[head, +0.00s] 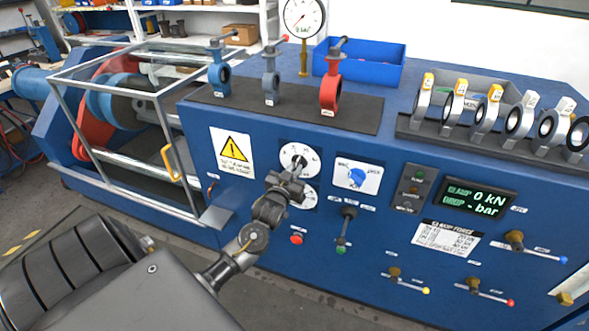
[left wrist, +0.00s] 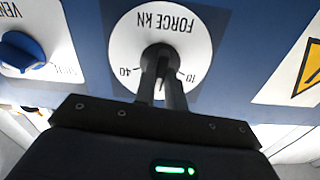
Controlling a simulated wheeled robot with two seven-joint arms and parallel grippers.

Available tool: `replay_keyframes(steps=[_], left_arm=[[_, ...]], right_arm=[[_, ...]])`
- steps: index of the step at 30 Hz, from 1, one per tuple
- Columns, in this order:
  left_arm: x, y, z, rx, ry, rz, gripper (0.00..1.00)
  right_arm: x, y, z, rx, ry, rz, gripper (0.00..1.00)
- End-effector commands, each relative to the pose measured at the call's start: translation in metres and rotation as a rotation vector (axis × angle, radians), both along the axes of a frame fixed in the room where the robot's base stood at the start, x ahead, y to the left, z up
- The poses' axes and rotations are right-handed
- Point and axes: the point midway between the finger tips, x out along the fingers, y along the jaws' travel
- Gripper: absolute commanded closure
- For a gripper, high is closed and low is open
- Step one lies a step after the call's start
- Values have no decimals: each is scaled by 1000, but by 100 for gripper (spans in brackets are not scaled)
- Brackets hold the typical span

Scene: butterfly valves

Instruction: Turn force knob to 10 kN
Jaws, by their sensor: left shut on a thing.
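The force dial (head: 288,152) is a white round plate on the blue panel front. In the left wrist view the dial (left wrist: 125,45) reads FORCE KN upside down, with 40 at the left and 10 at the right. The dark force knob (left wrist: 158,54) is at its centre, partly hidden by my fingers. My left gripper (head: 298,166) is shut on the knob; its fingers also show in the wrist view (left wrist: 162,85). The knob's pointer cannot be made out. The display (head: 478,200) reads CLAMP 0 kN and DROP - bar. My right gripper is not in view.
A second white dial (head: 309,197) sits just below my gripper. A blue knob (head: 356,176) on a white plate is to the right. A red button (head: 296,239), a black lever (head: 346,226) and several valve handles (head: 409,281) project from the panel. A metal cage (head: 160,120) stands left.

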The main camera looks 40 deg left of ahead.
Motion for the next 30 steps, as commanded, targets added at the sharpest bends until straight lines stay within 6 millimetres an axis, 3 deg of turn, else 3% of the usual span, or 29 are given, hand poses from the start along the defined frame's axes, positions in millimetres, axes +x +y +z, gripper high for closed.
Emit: replay_keyframes(steps=[30], left_arm=[[0, 2, 2, -905, -319, 2, 100]], right_arm=[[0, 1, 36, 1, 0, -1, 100]])
